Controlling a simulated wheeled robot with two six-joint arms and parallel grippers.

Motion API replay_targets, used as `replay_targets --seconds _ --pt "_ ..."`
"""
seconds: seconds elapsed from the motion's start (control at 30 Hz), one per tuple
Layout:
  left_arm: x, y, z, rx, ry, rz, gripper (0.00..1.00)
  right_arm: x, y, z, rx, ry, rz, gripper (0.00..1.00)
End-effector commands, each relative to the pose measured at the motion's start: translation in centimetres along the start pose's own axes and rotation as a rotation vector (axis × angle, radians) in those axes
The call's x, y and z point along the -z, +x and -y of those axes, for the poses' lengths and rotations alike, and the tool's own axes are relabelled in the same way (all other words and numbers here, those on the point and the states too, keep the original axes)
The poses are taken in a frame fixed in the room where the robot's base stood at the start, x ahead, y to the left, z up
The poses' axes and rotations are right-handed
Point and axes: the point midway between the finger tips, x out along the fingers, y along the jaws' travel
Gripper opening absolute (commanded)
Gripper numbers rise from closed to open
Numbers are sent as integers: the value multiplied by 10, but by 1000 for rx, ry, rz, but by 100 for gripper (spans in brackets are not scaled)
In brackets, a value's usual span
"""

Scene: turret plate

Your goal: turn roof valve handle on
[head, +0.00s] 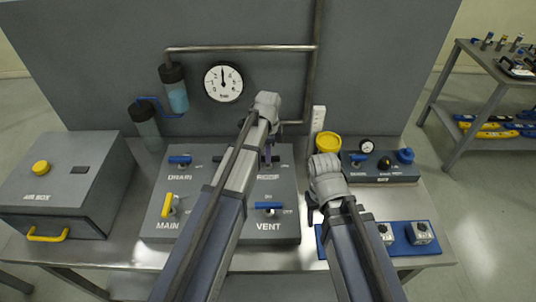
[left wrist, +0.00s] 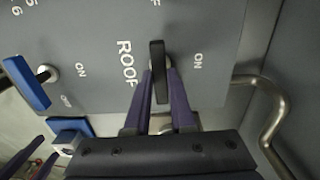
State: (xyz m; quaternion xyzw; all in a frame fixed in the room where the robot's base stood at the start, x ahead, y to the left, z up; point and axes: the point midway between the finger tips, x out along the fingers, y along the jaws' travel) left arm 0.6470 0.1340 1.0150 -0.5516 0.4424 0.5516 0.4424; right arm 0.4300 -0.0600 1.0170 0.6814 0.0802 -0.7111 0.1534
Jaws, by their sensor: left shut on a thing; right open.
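The roof valve handle (left wrist: 157,75) is a black lever beside the ROOF lettering on the grey valve panel (head: 222,228). In the left wrist view it lies in line with the OFF side, with the ON label off to its right. My left gripper (left wrist: 160,95) is shut on this lever, one purple finger on each side. In the head view my left gripper (head: 268,158) is at the panel's upper right, and my arm mostly hides the handle. My right gripper (head: 312,210) is open and empty beside the panel's right edge.
Blue DRAIN (head: 180,160) and VENT (head: 268,206) handles and a yellow MAIN handle (head: 168,205) share the panel. An air box (head: 66,185) stands left. A small gauge box (head: 378,170) and a blue tray (head: 397,252) stand right. Pipes (head: 240,48) run along the back wall.

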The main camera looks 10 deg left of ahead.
Motion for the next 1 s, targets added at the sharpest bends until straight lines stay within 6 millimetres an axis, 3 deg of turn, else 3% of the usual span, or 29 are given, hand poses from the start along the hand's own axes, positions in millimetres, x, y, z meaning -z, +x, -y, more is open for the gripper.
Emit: replay_targets --seconds 0.27,1.0 --pt "0 0 0 0 -151 0 0 0 0 0 0 0 0 52" --pt "0 0 0 0 -847 0 0 0 0 0 0 0 0 52"
